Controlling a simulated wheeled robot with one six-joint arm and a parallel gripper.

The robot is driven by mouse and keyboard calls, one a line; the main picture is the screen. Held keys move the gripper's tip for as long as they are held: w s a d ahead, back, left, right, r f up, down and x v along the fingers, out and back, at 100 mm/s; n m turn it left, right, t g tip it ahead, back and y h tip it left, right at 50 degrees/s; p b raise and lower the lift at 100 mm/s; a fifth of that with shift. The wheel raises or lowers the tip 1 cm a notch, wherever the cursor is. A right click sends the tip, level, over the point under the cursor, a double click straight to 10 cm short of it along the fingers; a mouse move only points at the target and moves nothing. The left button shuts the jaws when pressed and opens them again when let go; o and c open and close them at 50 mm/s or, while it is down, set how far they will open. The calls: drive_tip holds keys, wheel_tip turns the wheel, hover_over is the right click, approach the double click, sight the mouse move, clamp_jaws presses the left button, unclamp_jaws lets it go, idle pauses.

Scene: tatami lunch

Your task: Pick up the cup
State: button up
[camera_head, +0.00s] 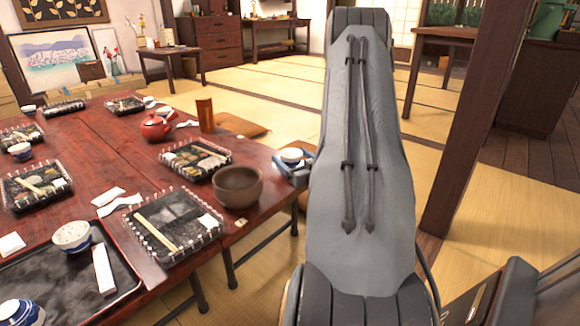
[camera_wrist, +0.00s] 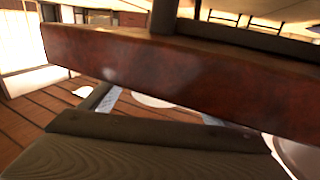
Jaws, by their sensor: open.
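Several cups or bowls show in the head view, and I cannot tell which one is the task's cup. A small white cup (camera_head: 291,155) is at the table's right corner, close to my arm, with blue-grey parts around its lower side. A blue-and-white cup (camera_head: 72,236) stands on the black tray at the left. A tall brown cup (camera_head: 205,115) stands near the far edge. In the wrist view my gripper (camera_wrist: 158,109) shows as two pale blue-grey fingers, spread apart and partly hidden by a dark red-brown wooden edge. A white rounded thing (camera_wrist: 150,100) lies beyond or between them, partly hidden.
The red-brown table (camera_head: 110,140) holds several lidded lunch boxes, a red teapot (camera_head: 156,127) and a brown bowl (camera_head: 238,186) near its right edge. A wooden post (camera_head: 480,120) stands right of my arm. Tatami floor (camera_head: 275,88) is open behind the table.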

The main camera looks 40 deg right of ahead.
drive_tip(key=shift+w+d, duration=0.2)
drive_tip(key=shift+w, duration=0.2)
drive_tip(key=c, duration=1.2)
drive_tip(key=shift+r, duration=0.25)
